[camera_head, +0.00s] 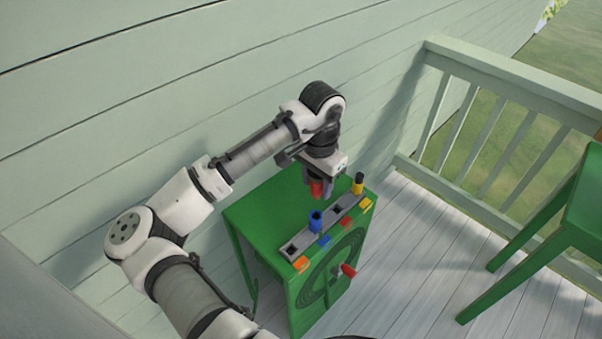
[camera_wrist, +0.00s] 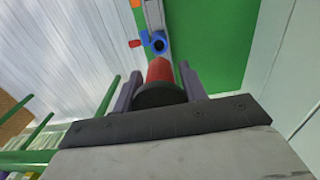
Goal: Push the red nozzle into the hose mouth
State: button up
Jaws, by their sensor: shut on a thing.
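My gripper (camera_head: 316,184) is shut on the red nozzle (camera_head: 317,190) and holds it pointing down, above the green stand (camera_head: 262,208). In the wrist view the red nozzle (camera_wrist: 160,72), with a black collar, sits between the two fingers (camera_wrist: 160,90). A dark coiled hose (camera_head: 318,277) shows on the stand's front face. A red piece (camera_head: 348,270) with a grey part juts out beside the coil; it also shows in the wrist view (camera_wrist: 135,43). I cannot tell whether it is the hose mouth.
A grey rack (camera_head: 303,241) on the stand holds an upright blue nozzle (camera_head: 316,220) and an upright yellow one (camera_head: 358,186). Coloured tags line the rack. A green stool (camera_head: 570,225) and a railing (camera_head: 500,85) stand right. The siding wall is behind; deck is clear between.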

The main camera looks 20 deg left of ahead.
aim_at(317, 198)
jog(key=shift+d+r, duration=0.1)
jog(key=shift+d, duration=0.05)
dwell(0.3)
jog(key=shift+f+b, duration=1.65)
jog(key=shift+f, duration=1.35)
jog(key=shift+f+b, duration=0.45)
jog(key=shift+f, duration=0.85)
jog(key=o, duration=1.1)
notch_tip(317, 198, up, 14)
jog(key=shift+f, duration=0.1)
